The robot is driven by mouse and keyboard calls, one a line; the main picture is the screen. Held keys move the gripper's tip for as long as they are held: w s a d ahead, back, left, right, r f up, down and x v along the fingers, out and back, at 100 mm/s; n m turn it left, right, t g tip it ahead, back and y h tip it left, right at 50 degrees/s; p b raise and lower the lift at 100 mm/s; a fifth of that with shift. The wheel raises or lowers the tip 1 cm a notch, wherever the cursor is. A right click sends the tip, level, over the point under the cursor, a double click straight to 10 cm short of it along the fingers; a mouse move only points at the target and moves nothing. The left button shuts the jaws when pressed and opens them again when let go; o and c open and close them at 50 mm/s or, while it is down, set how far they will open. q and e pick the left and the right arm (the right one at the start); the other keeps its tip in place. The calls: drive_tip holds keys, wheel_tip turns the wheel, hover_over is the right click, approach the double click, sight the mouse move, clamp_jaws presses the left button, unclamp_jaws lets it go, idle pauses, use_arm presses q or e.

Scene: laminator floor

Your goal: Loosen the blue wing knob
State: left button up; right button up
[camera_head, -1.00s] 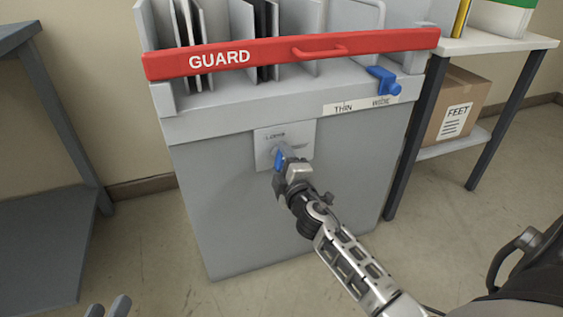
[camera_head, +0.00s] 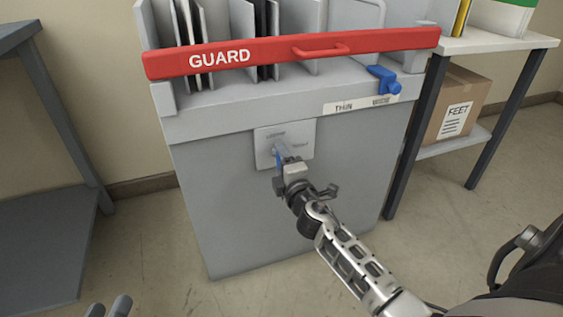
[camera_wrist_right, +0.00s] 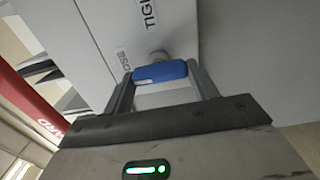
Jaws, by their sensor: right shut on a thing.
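The blue wing knob (camera_wrist_right: 160,72) sits on a light plate (camera_head: 262,158) on the front of the grey machine. In the head view only a sliver of the knob (camera_head: 278,160) shows behind my gripper. My right gripper (camera_head: 287,165) is at the plate, shut on the knob. In the right wrist view its two fingers (camera_wrist_right: 161,85) stand on either side of the knob. The plate carries lettering; "TIGH" and part of another word show in the wrist view.
A red guard bar (camera_head: 290,54) marked GUARD crosses the machine's top front. A blue slider (camera_head: 384,80) sits by the THIN and WIDE label (camera_head: 361,104). A shelf with a cardboard box (camera_head: 458,108) stands at the right, a grey table (camera_head: 40,215) at the left.

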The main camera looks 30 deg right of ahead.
drive_tip(key=o, duration=1)
use_arm(q)
drive_tip(key=shift+w+r+t+h+b, duration=0.15)
drive_tip(key=shift+w+r+t+b, duration=0.1)
drive_tip(key=shift+r+b, duration=0.2)
drive_tip(key=shift+w+r+t+h+b, duration=0.15)
drive_tip(key=shift+r+t+b, duration=0.1)
drive_tip(key=shift+r+b, duration=0.2)
use_arm(e)
drive_tip(key=v, duration=1.6)
use_arm(q)
drive_tip(key=shift+s+f, duration=0.1)
drive_tip(key=shift+f, duration=0.15)
use_arm(e)
drive_tip(key=shift+d, duration=0.1)
